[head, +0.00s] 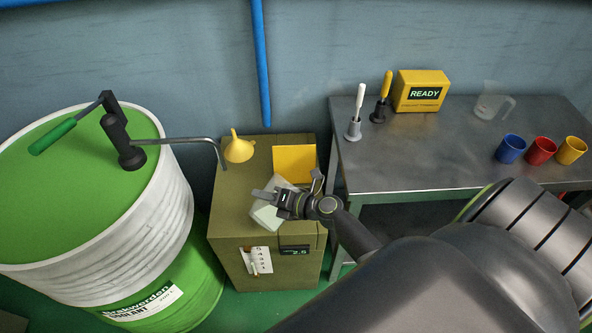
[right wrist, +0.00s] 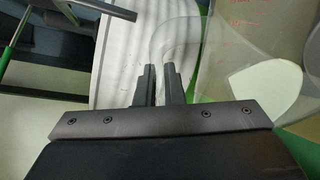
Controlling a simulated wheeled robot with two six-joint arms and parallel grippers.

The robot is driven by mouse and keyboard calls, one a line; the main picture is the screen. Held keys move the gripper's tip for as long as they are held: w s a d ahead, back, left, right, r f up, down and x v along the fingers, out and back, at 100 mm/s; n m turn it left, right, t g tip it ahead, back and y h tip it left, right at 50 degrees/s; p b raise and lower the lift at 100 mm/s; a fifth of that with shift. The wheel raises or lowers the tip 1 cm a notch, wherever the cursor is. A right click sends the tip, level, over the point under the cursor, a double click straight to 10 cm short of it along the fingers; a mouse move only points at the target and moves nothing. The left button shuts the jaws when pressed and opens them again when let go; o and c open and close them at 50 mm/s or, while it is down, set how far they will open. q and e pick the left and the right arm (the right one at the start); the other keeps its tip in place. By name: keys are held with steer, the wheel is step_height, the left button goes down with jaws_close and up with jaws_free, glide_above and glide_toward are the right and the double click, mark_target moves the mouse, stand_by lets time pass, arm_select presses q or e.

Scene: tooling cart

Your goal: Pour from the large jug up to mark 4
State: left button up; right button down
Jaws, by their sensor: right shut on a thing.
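The large jug (head: 265,216) is translucent and pale, over the top of the olive cabinet in the head view. My right gripper (head: 283,203) is shut on its handle and partly covers it. In the right wrist view the fingers (right wrist: 158,82) close on the clear handle (right wrist: 176,38), and the jug wall (right wrist: 238,60) carries red marks. The jug looks tilted; its liquid level is not clear. The cabinet's front has a numbered white card (head: 257,260) and a dark display (head: 294,251) that seems to read 2.6. My left gripper is not in view.
A yellow funnel (head: 238,148) and yellow panel (head: 294,163) are at the cabinet's back. A green-white drum (head: 95,215) with a pump spout stands left. On the steel table (head: 430,160) are a READY box (head: 420,90), a clear small jug (head: 489,106) and blue, red and yellow cups.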

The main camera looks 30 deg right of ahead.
mark_target(271, 186)
steer(key=shift+w+d+r+m+b, duration=0.15)
steer(key=shift+d+m+b, duration=0.25)
steer(key=shift+d+b, duration=0.25)
steer(key=shift+d+y+b, duration=0.25)
steer(key=shift+y+b, duration=0.15)
steer(key=shift+b, duration=0.25)
steer(key=shift+w+d+m, duration=0.1)
steer(key=shift+m, duration=0.2)
steer(key=shift+w+d+r+m, duration=0.1)
steer(key=shift+d+m, duration=0.3)
steer(key=shift+d, duration=0.05)
steer(key=shift+a, duration=0.15)
steer(key=shift+s+a, duration=0.2)
steer(key=shift+a, duration=0.35)
steer(key=shift+s+a, duration=0.15)
steer(key=shift+a, duration=0.4)
steer(key=shift+t, duration=0.3)
steer(key=shift+d+r+m+p, duration=0.2)
steer(key=shift+r+m+p, duration=0.1)
steer(key=shift+m, duration=0.1)
